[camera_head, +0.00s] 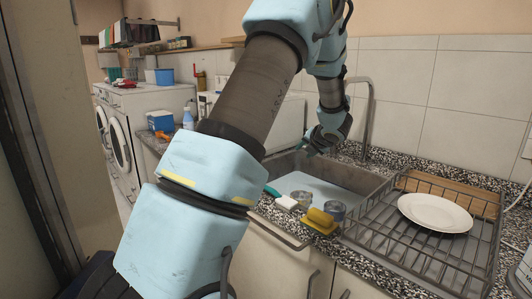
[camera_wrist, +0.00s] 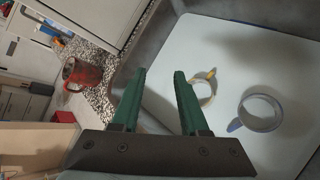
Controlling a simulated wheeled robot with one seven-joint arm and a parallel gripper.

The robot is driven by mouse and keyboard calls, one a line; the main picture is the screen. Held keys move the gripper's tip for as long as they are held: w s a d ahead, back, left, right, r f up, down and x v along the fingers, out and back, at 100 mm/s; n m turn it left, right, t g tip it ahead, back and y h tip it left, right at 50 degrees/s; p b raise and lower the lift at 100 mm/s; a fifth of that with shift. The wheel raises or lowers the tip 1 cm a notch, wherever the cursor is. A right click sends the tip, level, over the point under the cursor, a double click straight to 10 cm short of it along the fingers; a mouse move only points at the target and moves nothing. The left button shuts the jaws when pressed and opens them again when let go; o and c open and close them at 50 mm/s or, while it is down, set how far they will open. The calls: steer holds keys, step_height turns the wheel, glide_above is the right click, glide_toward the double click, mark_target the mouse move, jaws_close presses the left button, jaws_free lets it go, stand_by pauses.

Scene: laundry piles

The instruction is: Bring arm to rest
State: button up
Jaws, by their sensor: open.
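My arm reaches up from the bottom of the head view and bends down at the top. My gripper (camera_head: 312,148) hangs over the far left part of the sink (camera_head: 376,184). In the wrist view its two green fingers (camera_wrist: 158,74) are apart, with nothing between them. Two cups (camera_head: 302,198) (camera_head: 335,209) stand at the near side of the sink in the head view.
A tap (camera_head: 369,115) rises behind the sink, close to my gripper. A yellow sponge (camera_head: 320,217) and a white block (camera_head: 287,203) lie on the front edge. A wire rack (camera_head: 420,262) with a white plate (camera_head: 435,211) is at right. A red container (camera_wrist: 82,74) shows at left.

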steer(key=s+a+f+m+g+h+b, duration=0.1)
steer(key=s+a+f+m+g, duration=0.2)
steer(key=s+a+m, duration=0.3)
steer(key=s+a+f+m+g+h+b, duration=0.1)
steer(key=s+a+m, duration=0.6)
steer(key=s+m, duration=0.7)
steer(key=s+a+f+m+g+b, duration=0.2)
steer(key=s+a+f+m+g, duration=0.2)
steer(key=s+a+m, duration=0.3)
steer(key=s+f+m, duration=0.1)
steer(key=s+m, duration=0.3)
steer(key=s, duration=0.2)
steer(key=shift+f+g+h+b, duration=0.15)
steer(key=shift+g+h+b, duration=0.2)
steer(key=shift+g+h, duration=0.05)
